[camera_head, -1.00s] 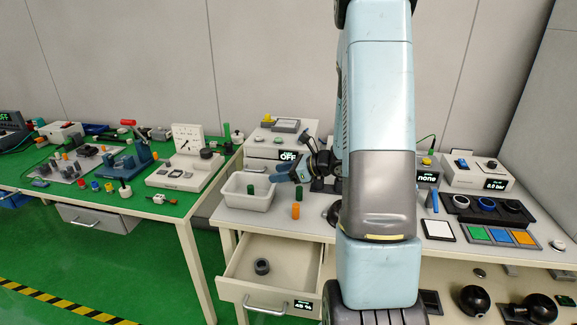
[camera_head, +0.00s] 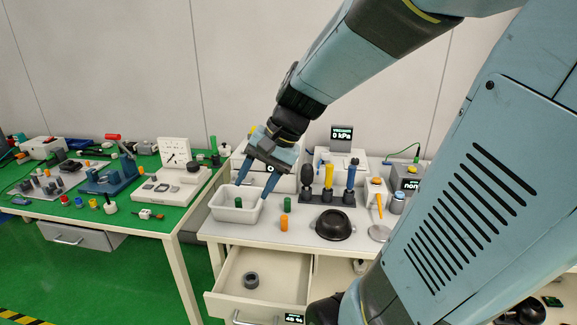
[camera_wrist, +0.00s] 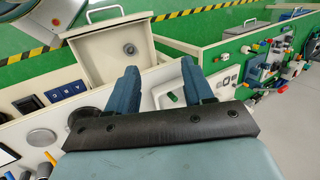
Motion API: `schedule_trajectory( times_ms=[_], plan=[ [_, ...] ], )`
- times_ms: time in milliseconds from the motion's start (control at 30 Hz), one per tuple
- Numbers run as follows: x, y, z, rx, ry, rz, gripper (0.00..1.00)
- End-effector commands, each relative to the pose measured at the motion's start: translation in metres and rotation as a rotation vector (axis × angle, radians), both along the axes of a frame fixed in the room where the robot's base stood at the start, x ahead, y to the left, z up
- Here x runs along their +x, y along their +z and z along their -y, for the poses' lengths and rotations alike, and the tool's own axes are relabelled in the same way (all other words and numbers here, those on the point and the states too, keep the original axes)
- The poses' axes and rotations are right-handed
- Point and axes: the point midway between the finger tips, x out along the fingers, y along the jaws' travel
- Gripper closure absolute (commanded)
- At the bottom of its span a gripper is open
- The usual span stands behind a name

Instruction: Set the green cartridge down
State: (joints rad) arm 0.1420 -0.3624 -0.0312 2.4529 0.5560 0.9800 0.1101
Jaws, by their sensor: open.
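A green cartridge (camera_head: 238,202) is inside the white tray (camera_head: 222,214), near its back wall. A green piece in the tray (camera_wrist: 154,104) also shows in the wrist view (camera_wrist: 172,97), seen between my fingers. A second green cylinder (camera_head: 287,204) stands on the light table right of the tray, just behind an orange cylinder (camera_head: 283,223). My gripper (camera_head: 254,190) is open with blue fingers pointing down, above the right part of the tray. Nothing shows held between the fingertips (camera_wrist: 159,66), and the green piece appears apart from them.
An open drawer (camera_head: 262,270) holding a dark ring (camera_head: 251,280) sticks out below the table. A black bowl-like part (camera_head: 333,226) and a rack of upright tools (camera_head: 328,192) are to the right. A green-topped bench (camera_head: 135,215) stands left.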

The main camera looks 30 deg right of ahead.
Motion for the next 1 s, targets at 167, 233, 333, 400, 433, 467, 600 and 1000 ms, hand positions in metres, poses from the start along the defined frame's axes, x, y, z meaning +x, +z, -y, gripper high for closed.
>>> schedule_trajectory(
  times_ms=[167, 233, 333, 400, 433, 467, 600, 1000],
  plan=[
    [-0.033, 0.021, 0.009, -0.217, 0.177, 0.145, 0.48],
    [-0.043, 0.029, 0.015, -0.304, 0.241, 0.200, 0.48],
    [-0.056, 0.040, 0.023, -0.419, 0.320, 0.273, 0.48],
    [-0.063, 0.047, 0.028, -0.487, 0.363, 0.313, 0.48],
    [-0.066, 0.049, 0.030, -0.511, 0.378, 0.329, 0.48],
    [-0.068, 0.051, 0.031, -0.533, 0.392, 0.342, 0.48],
    [-0.074, 0.058, 0.035, -0.600, 0.429, 0.379, 0.48],
    [-0.075, 0.059, 0.037, -0.615, 0.438, 0.386, 0.48]
  ],
)
